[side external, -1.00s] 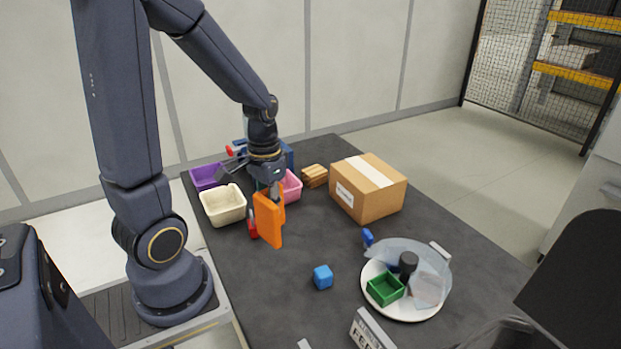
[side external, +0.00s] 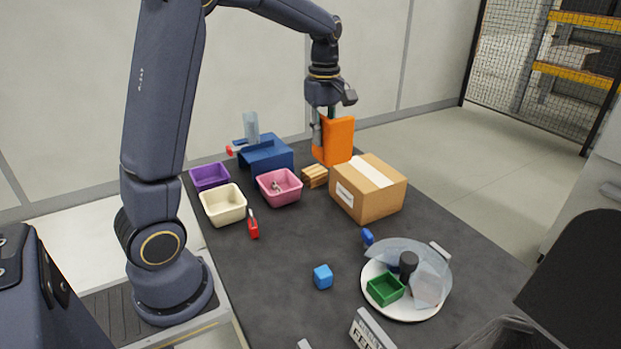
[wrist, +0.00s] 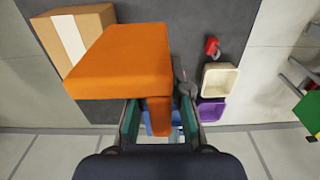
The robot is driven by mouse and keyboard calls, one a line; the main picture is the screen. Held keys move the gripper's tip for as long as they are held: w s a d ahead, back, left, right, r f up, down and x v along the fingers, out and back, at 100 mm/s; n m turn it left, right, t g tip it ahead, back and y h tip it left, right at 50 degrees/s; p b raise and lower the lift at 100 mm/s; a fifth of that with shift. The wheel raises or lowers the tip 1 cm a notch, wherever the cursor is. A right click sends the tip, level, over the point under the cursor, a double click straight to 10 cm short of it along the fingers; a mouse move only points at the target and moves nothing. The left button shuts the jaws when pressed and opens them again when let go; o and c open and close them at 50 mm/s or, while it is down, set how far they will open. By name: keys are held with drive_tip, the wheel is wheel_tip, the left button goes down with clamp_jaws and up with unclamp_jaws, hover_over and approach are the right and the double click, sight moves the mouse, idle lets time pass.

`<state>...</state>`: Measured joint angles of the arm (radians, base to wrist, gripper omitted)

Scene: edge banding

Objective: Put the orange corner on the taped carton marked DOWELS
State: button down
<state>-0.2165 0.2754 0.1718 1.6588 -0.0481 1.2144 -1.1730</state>
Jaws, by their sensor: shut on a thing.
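The orange corner (side external: 337,139) is held upright in the air by my gripper (side external: 325,122), behind and a little left of the taped carton (side external: 368,190) in the side view. My gripper is shut on it. In the wrist view the orange corner (wrist: 125,60) fills the middle, with a flange between the fingers (wrist: 157,122). The carton stands on the dark table with a pale tape strip along its top and a white label on its left face; the label's text is too small to read. Part of the carton (wrist: 72,38) shows at upper left in the wrist view, partly hidden by the corner.
A stack of wooden pieces (side external: 315,176) lies left of the carton. Pink (side external: 280,190), cream (side external: 224,206) and purple (side external: 209,177) bins and a blue stand (side external: 266,157) are farther left. A blue cube (side external: 323,277) and a round white tray (side external: 398,312) are nearer the front.

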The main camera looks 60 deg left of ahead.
drive_tip(key=w+a+f, duration=0.3)
drive_tip(key=w+f, duration=0.8)
drive_tip(key=f, duration=0.1)
drive_tip(key=shift+w+a+f, duration=0.2)
drive_tip(key=shift+w+a, duration=0.05)
drive_tip(key=shift+w, duration=0.15)
drive_tip(key=shift+f, duration=0.15)
drive_tip(key=c, duration=1.1)
unclamp_jaws()
